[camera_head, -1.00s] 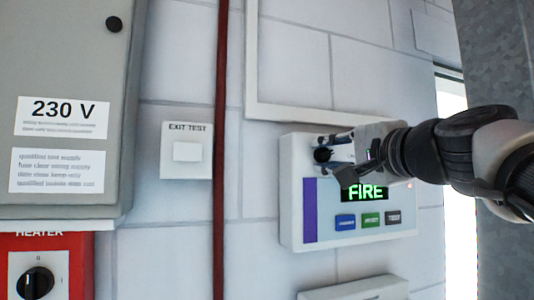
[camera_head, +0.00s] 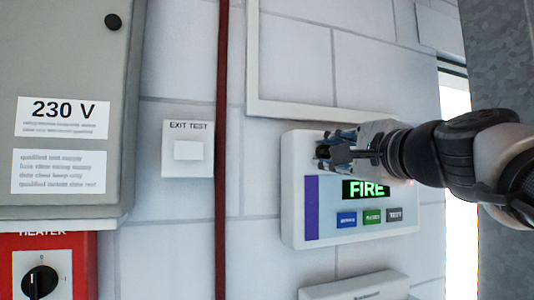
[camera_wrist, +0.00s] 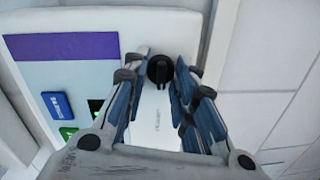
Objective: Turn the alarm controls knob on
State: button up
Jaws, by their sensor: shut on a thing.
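The alarm controls knob (camera_wrist: 159,70) is small, black and round, with a raised grip bar that looks roughly upright in the wrist view. It sits on the white alarm panel (camera_head: 291,205), which has a purple strip and a display reading FIRE in green. My gripper (camera_wrist: 161,66) is shut on the knob, with one finger on either side of it. In the head view my gripper (camera_head: 325,153) is at the panel's upper left and mostly hides the knob. A printed label below the knob is too small to read.
Blue, green and grey buttons (camera_head: 371,217) lie below the display. A red pipe (camera_head: 221,150) runs down the wall left of the panel. The EXIT TEST switch (camera_head: 188,151), a grey 230 V cabinet (camera_head: 60,70) and a red heater box (camera_head: 75,255) are further left.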

jog(key=o, duration=1.1)
